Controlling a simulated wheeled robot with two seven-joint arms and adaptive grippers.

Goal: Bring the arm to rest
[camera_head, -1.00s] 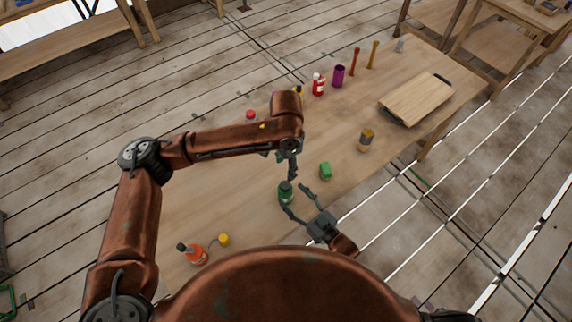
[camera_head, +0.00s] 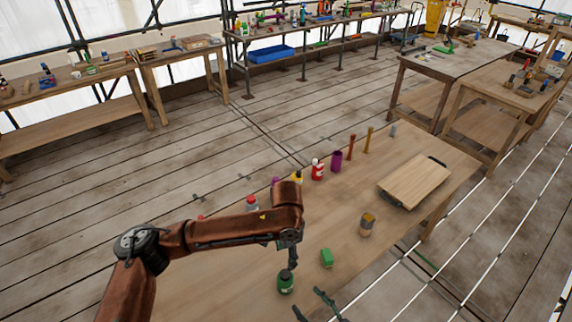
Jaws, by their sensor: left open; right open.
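My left arm (camera_head: 215,235) reaches in from the left over the wooden table (camera_head: 230,295).
A wooden board (camera_head: 414,181) lies near the table's right end. A red bottle (camera_head: 318,170) and purple cup (camera_head: 336,161) line the far edge. Other tables stand beyond, with open floor between.

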